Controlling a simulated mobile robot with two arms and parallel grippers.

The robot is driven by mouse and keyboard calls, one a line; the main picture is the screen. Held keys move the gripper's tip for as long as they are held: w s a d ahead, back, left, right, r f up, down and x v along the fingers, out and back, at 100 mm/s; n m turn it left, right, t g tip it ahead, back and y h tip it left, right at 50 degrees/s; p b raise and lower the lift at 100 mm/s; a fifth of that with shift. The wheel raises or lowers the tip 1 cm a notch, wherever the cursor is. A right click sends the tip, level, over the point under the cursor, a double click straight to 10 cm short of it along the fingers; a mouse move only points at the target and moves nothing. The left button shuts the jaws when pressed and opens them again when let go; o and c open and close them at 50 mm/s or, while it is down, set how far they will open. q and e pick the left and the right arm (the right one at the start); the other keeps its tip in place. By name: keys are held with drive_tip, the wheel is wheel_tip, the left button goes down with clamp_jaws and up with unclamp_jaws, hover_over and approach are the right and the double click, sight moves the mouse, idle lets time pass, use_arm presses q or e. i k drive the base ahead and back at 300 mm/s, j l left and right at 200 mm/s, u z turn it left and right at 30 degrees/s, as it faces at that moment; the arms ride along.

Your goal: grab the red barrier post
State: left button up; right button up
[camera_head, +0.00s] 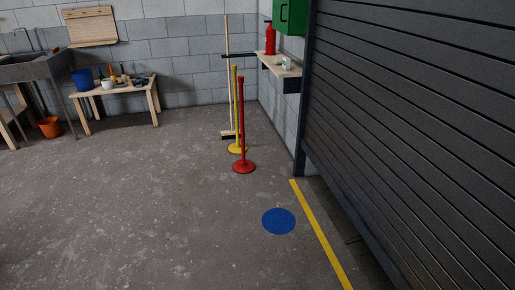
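The red barrier post (242,125) stands upright on its round red base on the concrete floor, near the far right corner of the room. A yellow barrier post (235,105) stands just behind it and slightly to its left, partly overlapped by it in this view. Neither of my grippers shows in the head view.
A broom (228,75) leans at the back wall behind the posts. A shelf (281,67) with a red bottle-like object (270,39) hangs at right. A dark shutter (415,120) fills the right side. A small table (115,92) stands back left. The floor in front is clear.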

sight(243, 166)
drive_tip(key=i, duration=3.7)
